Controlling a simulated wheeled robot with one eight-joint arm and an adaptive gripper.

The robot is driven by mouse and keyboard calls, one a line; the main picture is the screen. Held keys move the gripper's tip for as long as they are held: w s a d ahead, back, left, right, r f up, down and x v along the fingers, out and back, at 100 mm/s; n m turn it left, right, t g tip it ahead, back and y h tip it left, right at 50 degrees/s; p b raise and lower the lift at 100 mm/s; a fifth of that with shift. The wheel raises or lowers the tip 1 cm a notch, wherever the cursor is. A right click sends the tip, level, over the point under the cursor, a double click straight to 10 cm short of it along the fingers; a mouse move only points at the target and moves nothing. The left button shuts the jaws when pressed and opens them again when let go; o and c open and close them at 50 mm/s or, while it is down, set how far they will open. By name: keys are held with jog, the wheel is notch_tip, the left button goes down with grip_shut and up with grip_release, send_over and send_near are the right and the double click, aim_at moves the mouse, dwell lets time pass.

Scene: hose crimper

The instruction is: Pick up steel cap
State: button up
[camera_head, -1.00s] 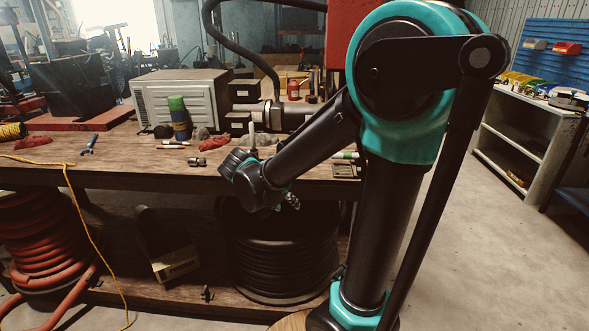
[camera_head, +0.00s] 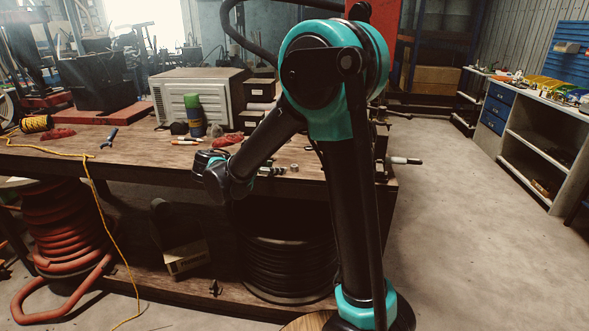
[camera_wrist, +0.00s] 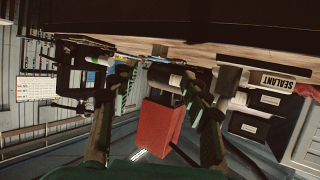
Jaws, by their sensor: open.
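A small grey metal piece (camera_head: 293,167), possibly the steel cap, stands near the front edge of the workbench (camera_head: 130,160) in the head view. It is too small to tell for certain. My gripper (camera_wrist: 157,84) is open in the wrist view, with nothing between its two fingers. I cannot make out the cap in the wrist view.
A beige metal box (camera_head: 200,97), a green and blue cylinder (camera_head: 194,115) and a red rag (camera_head: 62,133) lie on the bench. A hose reel (camera_head: 285,250) sits below. A sealant box (camera_wrist: 275,80) shows in the wrist view. Open floor lies to the right.

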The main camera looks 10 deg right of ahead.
aim_at(294, 166)
jog(key=shift+r+x, duration=0.2)
jog(key=shift+x, duration=4.45)
jog(key=shift+d, duration=0.1)
jog(key=shift+c, duration=0.4)
grip_shut()
jog(key=shift+r, duration=0.1)
